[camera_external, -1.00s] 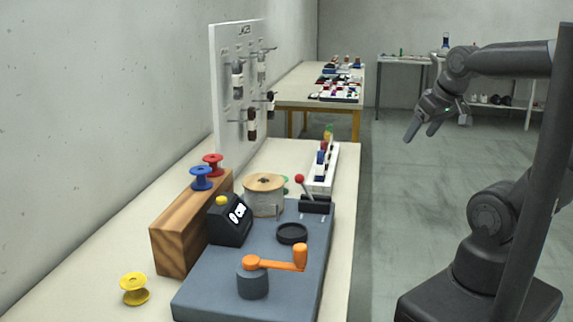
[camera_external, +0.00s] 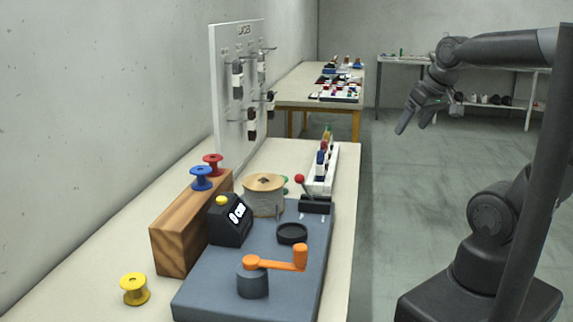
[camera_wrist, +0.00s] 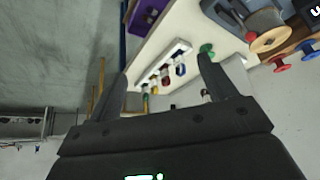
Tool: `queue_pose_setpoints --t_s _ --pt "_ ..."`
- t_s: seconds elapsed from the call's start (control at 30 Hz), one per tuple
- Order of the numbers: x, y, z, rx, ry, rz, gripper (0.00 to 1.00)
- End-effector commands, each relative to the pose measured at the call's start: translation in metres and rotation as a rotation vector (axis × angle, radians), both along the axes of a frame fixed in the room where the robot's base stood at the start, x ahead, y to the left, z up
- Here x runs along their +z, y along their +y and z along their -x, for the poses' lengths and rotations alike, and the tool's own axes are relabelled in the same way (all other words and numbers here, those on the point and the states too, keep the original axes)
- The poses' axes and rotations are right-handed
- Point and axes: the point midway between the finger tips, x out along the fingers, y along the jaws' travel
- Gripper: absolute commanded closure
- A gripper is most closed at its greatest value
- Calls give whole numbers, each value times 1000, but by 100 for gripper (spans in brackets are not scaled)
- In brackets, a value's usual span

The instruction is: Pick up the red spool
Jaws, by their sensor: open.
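The red spool (camera_external: 213,163) stands upright on the far part of a wooden block (camera_external: 172,240), just behind a blue spool (camera_external: 201,178). In the wrist view the red spool (camera_wrist: 282,64) shows near the right edge, beside the blue spool (camera_wrist: 307,48). My gripper (camera_external: 413,126) is open and empty, in the air over the floor to the right of the table, well apart from the red spool. Its two spread fingers (camera_wrist: 162,68) show in the wrist view, with the red spool to the right of them.
A blue-grey base (camera_external: 200,290) carries an orange crank (camera_external: 275,264), a large tan reel (camera_external: 264,183) and a black box (camera_external: 230,222). A yellow spool (camera_external: 134,289) stands at the front left. A white rack (camera_external: 330,172) and an upright panel (camera_external: 226,100) stand farther back.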

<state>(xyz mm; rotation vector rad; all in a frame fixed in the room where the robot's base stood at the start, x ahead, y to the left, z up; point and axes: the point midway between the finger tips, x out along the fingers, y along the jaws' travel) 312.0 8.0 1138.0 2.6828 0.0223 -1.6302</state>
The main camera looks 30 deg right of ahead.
Motion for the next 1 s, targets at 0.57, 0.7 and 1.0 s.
queue_pose_setpoints --t_s 0.57,0.7,1.0 --pt "62 113 -174 92 102 -13 23" --pt "60 155 -213 110 124 -10 23" --pt "34 260 -280 149 167 4 23"
